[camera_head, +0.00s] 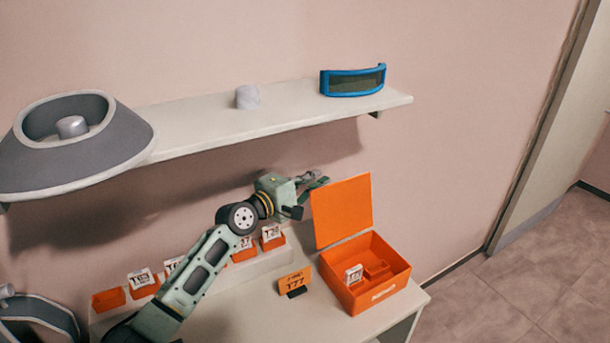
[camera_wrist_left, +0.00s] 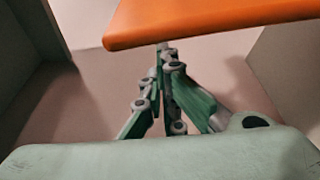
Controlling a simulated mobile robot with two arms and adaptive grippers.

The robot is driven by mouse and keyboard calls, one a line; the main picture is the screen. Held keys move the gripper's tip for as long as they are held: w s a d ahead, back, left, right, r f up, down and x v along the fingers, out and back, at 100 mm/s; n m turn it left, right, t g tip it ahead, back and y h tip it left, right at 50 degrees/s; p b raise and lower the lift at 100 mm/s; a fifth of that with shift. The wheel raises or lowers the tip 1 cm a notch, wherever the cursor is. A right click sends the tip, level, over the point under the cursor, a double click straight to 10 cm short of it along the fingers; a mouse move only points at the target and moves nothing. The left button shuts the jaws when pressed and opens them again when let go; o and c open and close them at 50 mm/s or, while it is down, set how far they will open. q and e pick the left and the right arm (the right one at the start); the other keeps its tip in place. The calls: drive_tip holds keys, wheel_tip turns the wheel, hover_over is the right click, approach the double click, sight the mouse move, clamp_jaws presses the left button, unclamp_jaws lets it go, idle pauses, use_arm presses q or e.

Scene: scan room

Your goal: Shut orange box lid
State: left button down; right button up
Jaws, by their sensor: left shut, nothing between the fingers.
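The orange box (camera_head: 368,287) stands on the right end of the white table, with a small white labelled item and an inner compartment showing inside. Its orange lid (camera_head: 342,211) is open and stands upright at the back edge of the box. My left gripper (camera_head: 322,180) is shut and empty, at the upper left of the lid, partly behind its edge. In the left wrist view the lid (camera_wrist_left: 210,22) crosses the top of the picture, and the shut fingers (camera_wrist_left: 163,50) reach its lower edge. I cannot tell whether they touch it. My right gripper is not in view.
An orange tag marked T77 (camera_head: 293,283) stands on the table (camera_head: 250,319) left of the box. Several small orange bins (camera_head: 109,299) with labels line the table's back. Above is a shelf (camera_head: 200,131) with a blue-framed visor (camera_head: 353,80), a pale cylinder (camera_head: 247,97) and a grey ring-shaped object (camera_head: 75,145).

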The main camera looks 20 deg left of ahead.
use_arm(q)
drive_tip(key=shift+s+d+r+p, duration=0.2)
drive_tip(key=shift+s+d+p, duration=0.6)
drive_tip(key=shift+p, duration=0.1)
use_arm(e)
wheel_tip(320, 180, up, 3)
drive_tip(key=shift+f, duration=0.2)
use_arm(q)
drive_tip(key=shift+s+r, duration=0.1)
drive_tip(key=shift+s, duration=0.05)
